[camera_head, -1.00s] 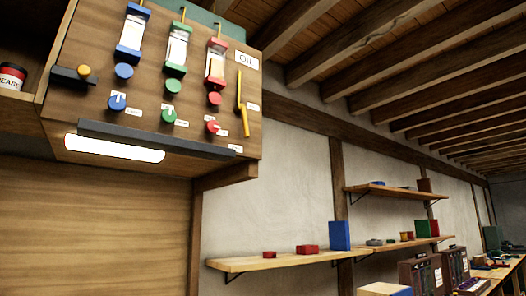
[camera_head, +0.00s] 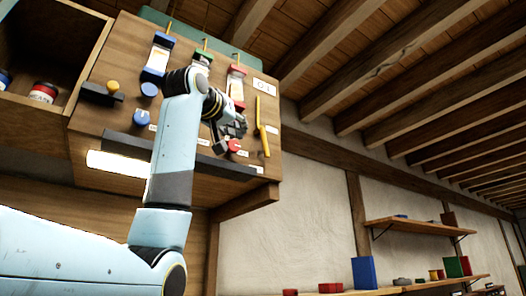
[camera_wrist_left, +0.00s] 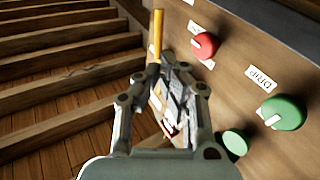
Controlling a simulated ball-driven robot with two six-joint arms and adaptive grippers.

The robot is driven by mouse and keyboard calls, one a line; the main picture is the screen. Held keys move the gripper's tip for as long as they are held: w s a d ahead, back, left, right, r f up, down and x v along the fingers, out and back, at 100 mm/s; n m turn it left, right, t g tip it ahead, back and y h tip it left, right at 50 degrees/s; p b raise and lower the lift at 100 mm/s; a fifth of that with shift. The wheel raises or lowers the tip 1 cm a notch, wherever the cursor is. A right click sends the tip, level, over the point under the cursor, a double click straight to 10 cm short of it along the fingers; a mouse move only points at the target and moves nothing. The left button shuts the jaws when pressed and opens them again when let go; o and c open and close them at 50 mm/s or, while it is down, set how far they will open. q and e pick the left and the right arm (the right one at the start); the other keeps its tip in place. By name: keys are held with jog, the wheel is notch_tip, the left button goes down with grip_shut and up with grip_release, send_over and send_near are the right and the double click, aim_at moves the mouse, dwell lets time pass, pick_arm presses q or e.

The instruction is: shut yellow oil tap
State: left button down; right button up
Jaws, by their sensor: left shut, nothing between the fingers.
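The yellow oil tap (camera_head: 265,142) is a slim bar, upright above and slightly tilted below, at the right edge of the wooden panel under the OIL sign (camera_head: 264,86). In the left wrist view a yellow bar (camera_wrist_left: 157,35) shows just beyond my fingers, its lower part hidden by them. My left gripper (camera_head: 238,126) is shut and empty, just left of the tap in the head view and in front of the panel. It also shows in the left wrist view (camera_wrist_left: 178,80). I cannot tell whether it touches the tap. My right gripper is not in view.
A red knob (camera_head: 233,146) sits close below my left gripper. Blue knobs (camera_head: 149,89), green knobs (camera_wrist_left: 284,112) and glass oilers crowd the panel. A dark ledge (camera_head: 128,138) and a lit lamp (camera_head: 118,163) lie below. Open room lies right of the panel.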

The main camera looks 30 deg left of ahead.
pick_arm(q)
jog(key=shift+w+a+f, duration=0.1)
jog(key=shift+w+a, duration=0.05)
jog(key=p, duration=0.7)
send_near(264, 148)
jog(key=x, duration=0.7)
jog(key=shift+w+a, duration=0.1)
jog(key=shift+w, duration=0.05)
jog(key=shift+w+b, duration=0.15)
jog(key=shift+b, duration=0.3)
